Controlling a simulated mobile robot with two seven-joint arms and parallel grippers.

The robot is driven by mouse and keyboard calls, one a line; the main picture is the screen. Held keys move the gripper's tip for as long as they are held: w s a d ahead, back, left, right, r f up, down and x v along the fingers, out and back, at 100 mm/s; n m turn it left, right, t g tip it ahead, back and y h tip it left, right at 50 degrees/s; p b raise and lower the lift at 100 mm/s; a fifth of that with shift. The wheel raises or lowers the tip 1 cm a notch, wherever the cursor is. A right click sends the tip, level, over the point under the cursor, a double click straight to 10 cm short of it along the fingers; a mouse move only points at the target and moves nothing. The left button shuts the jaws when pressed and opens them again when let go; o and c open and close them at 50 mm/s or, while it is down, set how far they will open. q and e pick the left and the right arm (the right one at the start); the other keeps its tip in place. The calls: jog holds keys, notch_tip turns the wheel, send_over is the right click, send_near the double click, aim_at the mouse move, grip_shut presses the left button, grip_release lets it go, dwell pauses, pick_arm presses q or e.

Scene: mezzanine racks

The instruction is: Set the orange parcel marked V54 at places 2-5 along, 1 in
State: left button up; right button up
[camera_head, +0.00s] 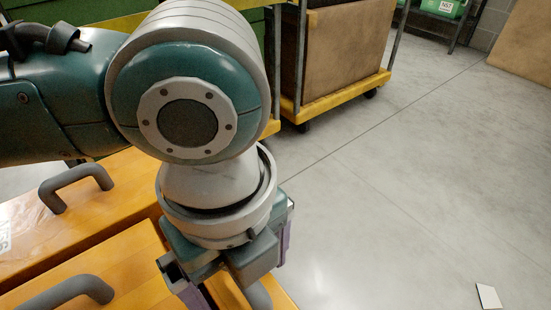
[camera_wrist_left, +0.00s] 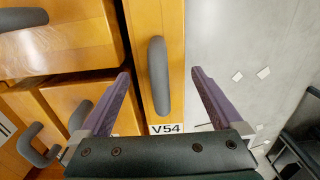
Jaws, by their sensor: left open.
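The orange parcel marked V54 (camera_wrist_left: 176,30) is a narrow block with a dark grey bar handle on top and a white V54 label (camera_wrist_left: 165,128) at its near end. My left gripper (camera_wrist_left: 160,73) is open, with one purple finger on each side of that handle. I cannot tell how far down the fingers reach, and the handle appears apart from both. In the head view my left gripper (camera_head: 240,262) points down over the orange parcels at the lower middle, and my arm hides most of the V54 parcel there. My right gripper is not in view.
Other orange parcels with grey handles (camera_head: 75,187) stand close on the left. One label there is only partly readable. Yellow-edged carts (camera_head: 340,95) stand behind, one with a brown board. Grey floor (camera_head: 410,180) is open on the right, with a small white card (camera_head: 488,296).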

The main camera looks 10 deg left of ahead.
pick_arm(q)
notch_tip(320, 180, up, 9)
jog(key=p, duration=0.3)
jog(key=shift+d+r, duration=0.1)
jog(key=shift+r, duration=0.05)
jog(key=s+d+n+t+h, duration=0.25)
jog(key=d+n+h, duration=0.2)
jog(key=n, duration=0.55)
jog(key=s+a+f+n+y, duration=0.1)
jog(key=a+n, duration=0.3)
jog(key=a, duration=0.1)
jog(key=s+a+n+y, duration=0.2)
jog(key=a+n, duration=0.3)
jog(key=s+a+f+n+t+y, duration=0.1)
jog(key=s+a+n, duration=0.1)
jog(key=a+n, duration=0.2)
jog(key=shift+s+a+f+n, duration=0.25)
jog(key=shift+a+f+n, duration=0.15)
jog(key=shift+a, duration=0.25)
notch_tip(320, 180, up, 68)
jog(key=p, duration=6.8)
jog(key=shift+r+p, duration=0.25)
jog(key=shift+p, duration=0.1)
